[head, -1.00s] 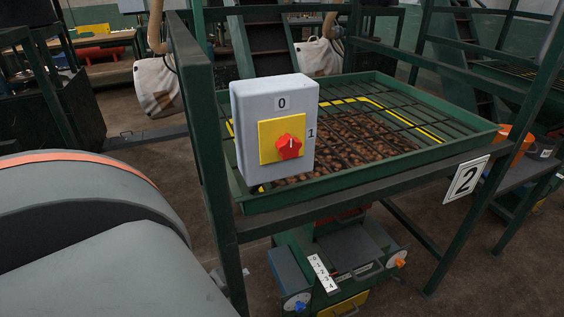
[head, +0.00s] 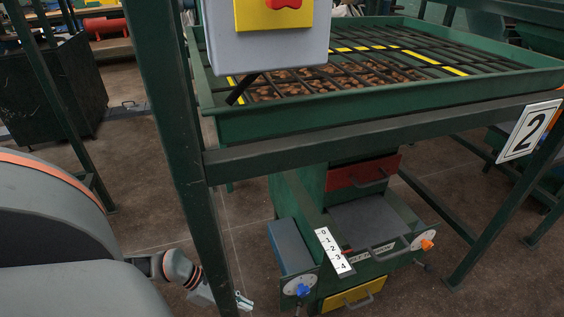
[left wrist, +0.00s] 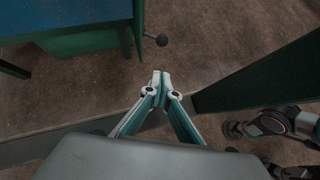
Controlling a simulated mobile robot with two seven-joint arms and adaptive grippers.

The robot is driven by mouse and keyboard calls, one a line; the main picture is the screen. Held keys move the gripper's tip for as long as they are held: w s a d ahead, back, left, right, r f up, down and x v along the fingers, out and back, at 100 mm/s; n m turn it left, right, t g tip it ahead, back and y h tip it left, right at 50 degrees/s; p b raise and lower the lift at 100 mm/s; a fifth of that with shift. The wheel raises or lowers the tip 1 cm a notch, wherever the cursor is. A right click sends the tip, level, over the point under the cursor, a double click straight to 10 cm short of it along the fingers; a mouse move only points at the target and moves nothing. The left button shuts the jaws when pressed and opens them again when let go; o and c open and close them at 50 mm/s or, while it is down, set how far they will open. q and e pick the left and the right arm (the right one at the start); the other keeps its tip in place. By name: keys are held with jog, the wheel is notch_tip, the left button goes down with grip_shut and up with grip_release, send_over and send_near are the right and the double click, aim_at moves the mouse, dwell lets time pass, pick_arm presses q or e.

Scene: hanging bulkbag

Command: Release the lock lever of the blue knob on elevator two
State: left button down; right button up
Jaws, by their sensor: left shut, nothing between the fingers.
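The blue knob (head: 303,290) sits on a white dial on the left front of the green machine under the elevator marked by the number 2 plate (head: 529,132). A lock lever is too small to make out clearly in the head view. My left gripper (head: 243,302) is low, left of the blue knob and apart from it, beside the green post. In the left wrist view its fingers (left wrist: 160,76) are shut and empty. Beyond the fingertips, a short rod with a dark ball end (left wrist: 162,40) sticks out from a green panel. My right gripper is not in view.
The green frame post (head: 172,150) stands close to my left arm; it also shows in the left wrist view (left wrist: 260,75). An orange knob (head: 427,245) is on the machine's right, with a yellow drawer (head: 352,297) low between the knobs. The grey switch box (head: 262,55) hangs above.

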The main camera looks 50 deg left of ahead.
aim_at(297, 315)
pick_arm(q)
jog(key=w+d+r+b+x, duration=0.1)
jog(key=b+x, duration=0.1)
jog(key=x, duration=1.1)
jog(key=shift+w+r+b, duration=0.15)
jog(key=shift+w+b, duration=0.1)
jog(key=shift+b, duration=0.05)
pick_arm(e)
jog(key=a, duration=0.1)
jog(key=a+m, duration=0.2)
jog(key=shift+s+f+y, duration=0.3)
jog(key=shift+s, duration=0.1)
pick_arm(q)
jog(key=shift+w+d, duration=0.1)
jog(key=shift+d, duration=0.95)
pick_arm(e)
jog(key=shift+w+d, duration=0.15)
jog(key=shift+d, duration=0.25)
